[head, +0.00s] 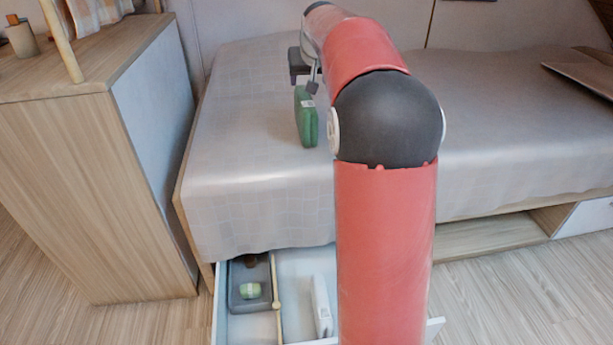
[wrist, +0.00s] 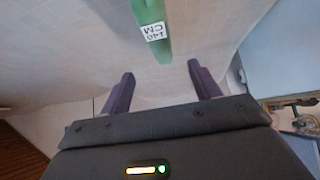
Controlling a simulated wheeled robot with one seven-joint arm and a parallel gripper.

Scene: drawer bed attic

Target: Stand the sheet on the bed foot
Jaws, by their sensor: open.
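The sheet (head: 306,118) is a green folded bundle standing upright on its narrow side on the bed's pale cover (head: 245,140). In the wrist view the sheet (wrist: 150,12) shows at the top centre, with a white label reading "140 CM". My gripper (head: 303,84) is at the sheet's far upper end in the head view. In the wrist view my gripper (wrist: 162,84) has its two dark fingers spread wide with nothing between them, and the sheet lies beyond the fingertips, apart from them. My arm hides part of the bed to the right of the sheet.
An open drawer (head: 222,305) below the bed holds a grey tray (head: 238,302) with a small green-and-white item (head: 250,290), a wooden divider (head: 276,290) and a white box (head: 321,305). A wooden cabinet (head: 90,180) stands at left. A flat brown panel (head: 585,72) lies at far right.

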